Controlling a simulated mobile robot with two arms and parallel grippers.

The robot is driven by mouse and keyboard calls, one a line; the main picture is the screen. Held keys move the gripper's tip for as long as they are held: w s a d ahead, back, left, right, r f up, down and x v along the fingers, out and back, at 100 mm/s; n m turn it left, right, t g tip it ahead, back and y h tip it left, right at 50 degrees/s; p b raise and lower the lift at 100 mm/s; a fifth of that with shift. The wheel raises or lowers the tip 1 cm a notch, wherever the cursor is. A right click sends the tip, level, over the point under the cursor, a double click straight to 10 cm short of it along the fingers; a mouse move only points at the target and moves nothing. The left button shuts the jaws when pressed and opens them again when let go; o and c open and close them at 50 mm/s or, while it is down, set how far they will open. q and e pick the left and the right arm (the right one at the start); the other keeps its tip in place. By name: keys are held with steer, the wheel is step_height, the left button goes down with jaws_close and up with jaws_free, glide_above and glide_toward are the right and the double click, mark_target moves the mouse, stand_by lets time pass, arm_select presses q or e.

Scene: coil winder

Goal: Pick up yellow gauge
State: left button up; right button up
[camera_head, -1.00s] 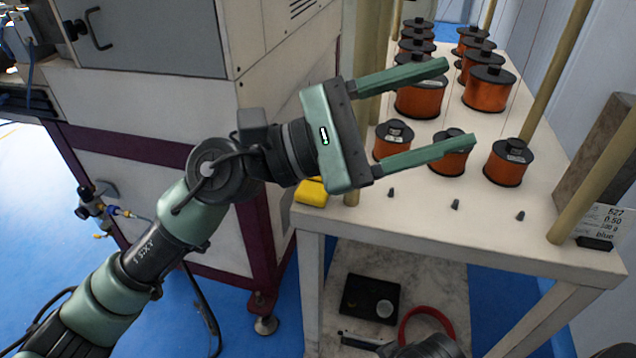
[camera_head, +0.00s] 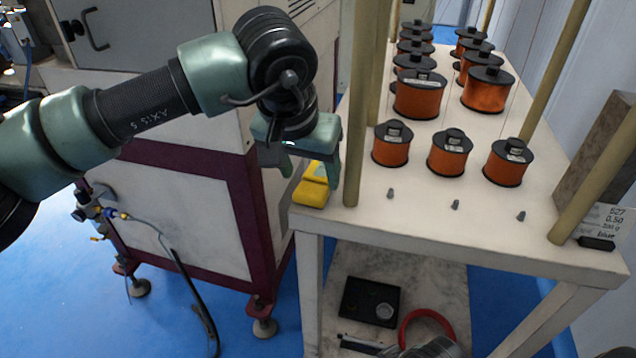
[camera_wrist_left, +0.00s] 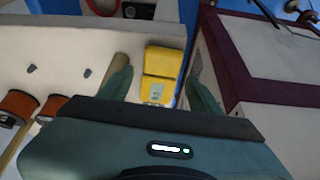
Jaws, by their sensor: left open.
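The yellow gauge (camera_head: 313,184) lies at the left front corner of the white table, beside a wooden post. In the left wrist view the gauge (camera_wrist_left: 161,66) shows its yellow body and a small grey display, between the two fingers. My left gripper (camera_head: 309,182) points down over the gauge with its green fingers open, one toward each side of it. The left gripper (camera_wrist_left: 160,85) holds nothing. Whether the fingertips reach down beside the gauge I cannot tell.
The wooden post (camera_head: 357,120) stands close to the right of the gauge. Orange wire spools (camera_head: 418,98) fill the table (camera_head: 420,215) behind. The machine cabinet (camera_head: 185,190) stands close on the left. A black tray (camera_head: 369,300) lies on the lower shelf.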

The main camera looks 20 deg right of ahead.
mark_target(313, 186)
arm_select(q)
steer(key=x, duration=0.4)
steer(key=shift+w+f+b, duration=0.25)
steer(key=shift+f+b, duration=0.1)
steer(key=c, duration=1.2)
steer(key=shift+r, duration=0.1)
jaws_close()
